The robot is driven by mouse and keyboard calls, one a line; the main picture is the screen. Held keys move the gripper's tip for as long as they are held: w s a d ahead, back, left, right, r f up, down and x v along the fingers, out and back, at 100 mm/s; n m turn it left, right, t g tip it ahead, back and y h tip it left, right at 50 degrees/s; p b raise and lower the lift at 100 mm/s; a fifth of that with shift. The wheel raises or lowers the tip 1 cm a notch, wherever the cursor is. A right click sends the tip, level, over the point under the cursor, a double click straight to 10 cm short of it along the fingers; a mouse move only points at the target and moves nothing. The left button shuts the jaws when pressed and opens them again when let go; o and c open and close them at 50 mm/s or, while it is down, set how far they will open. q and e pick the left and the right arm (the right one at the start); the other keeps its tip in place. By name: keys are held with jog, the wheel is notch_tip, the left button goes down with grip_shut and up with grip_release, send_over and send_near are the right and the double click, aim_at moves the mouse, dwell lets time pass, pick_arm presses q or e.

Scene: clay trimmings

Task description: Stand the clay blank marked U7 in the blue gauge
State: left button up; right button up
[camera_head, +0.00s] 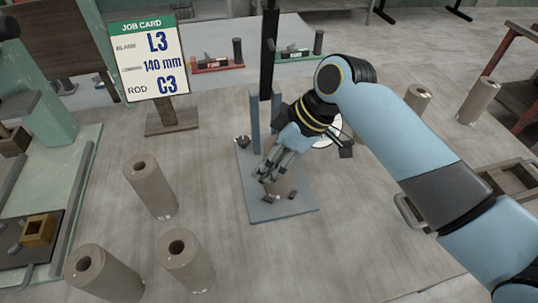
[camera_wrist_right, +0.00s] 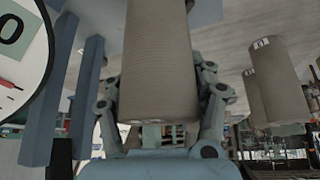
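My right gripper (camera_head: 278,172) reaches down over the base plate of the blue gauge (camera_head: 298,209). Its fingers lie along both sides of a grey-brown clay blank (camera_head: 285,186), which is upright and partly hidden by them. The right wrist view shows the blank (camera_wrist_right: 158,45) between the fingers of the gripper (camera_wrist_right: 158,78), close against both. I cannot tell whether the blank rests on the plate, and no mark on it is readable. The gauge's blue uprights (camera_wrist_right: 87,95) and its white dial (camera_wrist_right: 18,60) show beside it. My left gripper is not in view.
Hollow clay blanks stand at front left (camera_head: 152,190), (camera_head: 103,273), (camera_head: 186,262) and back right (camera_head: 478,101), (camera_head: 417,97). The job card (camera_head: 150,62) reads L3, 140 mm, C3. A wooden tray (camera_head: 510,185) lies right. Table front centre is clear.

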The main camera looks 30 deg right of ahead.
jog(key=o, duration=0.6)
jog(key=shift+c, duration=0.2)
jog(key=shift+r, duration=0.1)
jog(key=v, duration=1.2)
